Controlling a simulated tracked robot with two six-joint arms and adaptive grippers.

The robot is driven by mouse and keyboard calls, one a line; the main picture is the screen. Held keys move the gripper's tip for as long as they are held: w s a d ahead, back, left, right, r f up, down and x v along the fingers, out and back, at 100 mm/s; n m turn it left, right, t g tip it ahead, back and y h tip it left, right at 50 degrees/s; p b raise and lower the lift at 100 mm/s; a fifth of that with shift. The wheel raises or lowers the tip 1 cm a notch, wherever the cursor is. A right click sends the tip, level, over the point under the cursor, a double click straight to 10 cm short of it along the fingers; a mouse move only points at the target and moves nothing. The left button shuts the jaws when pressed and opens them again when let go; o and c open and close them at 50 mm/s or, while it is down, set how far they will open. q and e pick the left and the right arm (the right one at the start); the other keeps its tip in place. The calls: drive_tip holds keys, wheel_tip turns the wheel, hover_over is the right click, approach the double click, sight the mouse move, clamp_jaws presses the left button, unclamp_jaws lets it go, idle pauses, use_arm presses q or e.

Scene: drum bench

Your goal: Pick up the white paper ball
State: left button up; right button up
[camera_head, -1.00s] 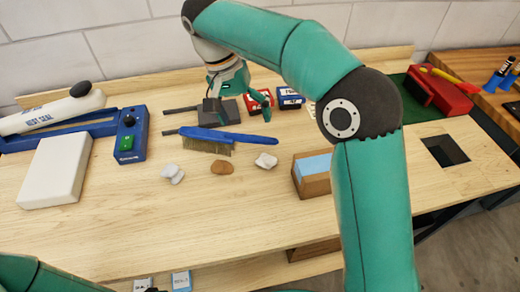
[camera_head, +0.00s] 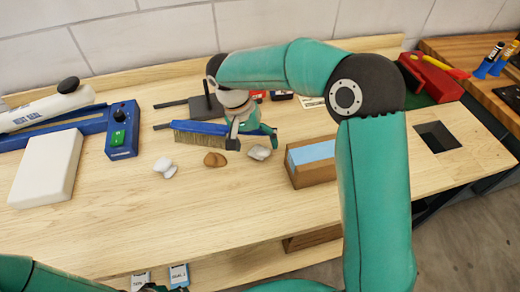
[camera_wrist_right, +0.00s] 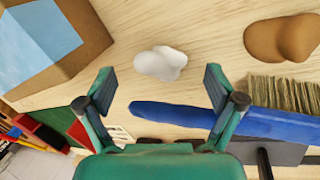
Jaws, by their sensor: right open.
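Two white crumpled lumps lie on the bench; I cannot tell for certain which is paper. The right-hand white lump (camera_head: 259,152) lies between a brown lump (camera_head: 215,159) and a wooden box. It also shows in the right wrist view (camera_wrist_right: 160,63), just beyond and between the fingertips. The left-hand white lump (camera_head: 165,167) lies left of the brown lump. My right gripper (camera_head: 256,133) is open and empty, just behind the right-hand lump; its spread fingers also show in the wrist view (camera_wrist_right: 159,85).
A blue brush (camera_head: 205,137) lies close beside the right gripper, partly hidden by it. The wooden box (camera_head: 314,174) with blue contents stands to the right. A blue sealer (camera_head: 122,138) and a white block (camera_head: 46,168) stand at left. The front of the bench is clear.

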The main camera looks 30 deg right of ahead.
sight(258, 150)
drive_tip(key=shift+x, duration=1.35)
drive_tip(key=c, duration=0.8)
drive_tip(key=shift+c, duration=0.2)
drive_tip(key=shift+r, duration=0.3)
